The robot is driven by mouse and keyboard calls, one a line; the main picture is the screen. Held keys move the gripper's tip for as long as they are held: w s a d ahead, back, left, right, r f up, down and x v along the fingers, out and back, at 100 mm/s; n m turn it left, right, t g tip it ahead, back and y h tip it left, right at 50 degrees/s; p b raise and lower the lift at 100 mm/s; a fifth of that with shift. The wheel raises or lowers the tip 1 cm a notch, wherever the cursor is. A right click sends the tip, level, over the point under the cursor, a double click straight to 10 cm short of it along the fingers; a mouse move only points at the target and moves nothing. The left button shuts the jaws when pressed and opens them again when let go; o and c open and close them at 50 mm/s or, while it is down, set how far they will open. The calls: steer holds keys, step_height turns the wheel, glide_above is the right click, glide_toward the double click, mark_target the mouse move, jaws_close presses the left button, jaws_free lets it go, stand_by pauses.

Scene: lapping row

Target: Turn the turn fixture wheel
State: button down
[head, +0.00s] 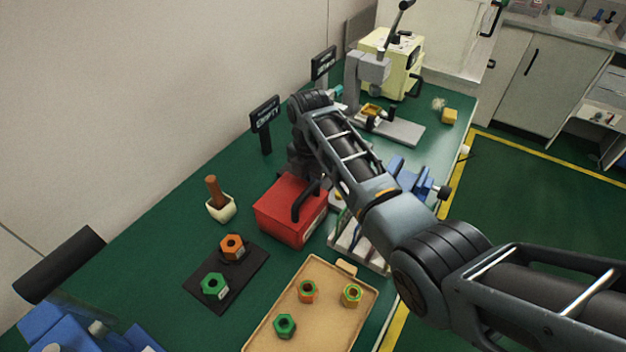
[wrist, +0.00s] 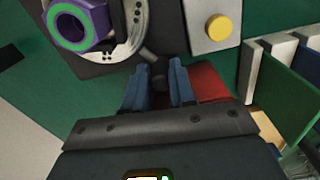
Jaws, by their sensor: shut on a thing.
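In the wrist view, the fixture wheel (wrist: 136,38) is a pale graduated dial on a dark plate at the top. A purple hex nut with a green ring (wrist: 80,22) is in front of its left part. A dark knob on an arm (wrist: 156,76) reaches down from the wheel. My gripper (wrist: 158,84) has its two blue fingers on either side of this knob and is shut on it. In the head view my arm hides the wheel and the fingertips.
A red box (head: 283,212) with a black handle stands close by my wrist. A tan tray (head: 330,326) and a black mat (head: 243,282) hold hex nuts. Black signs (head: 265,113) stand along the wall. A yellow button (wrist: 219,27) and upright panels (wrist: 289,90) are right of the fingers.

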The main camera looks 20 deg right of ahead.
steer(key=shift+d, duration=0.25)
steer(key=c, duration=1)
jaws_free()
steer(key=shift+a, duration=0.1)
steer(key=shift+r, duration=3.9)
steer(key=shift+c, duration=0.2)
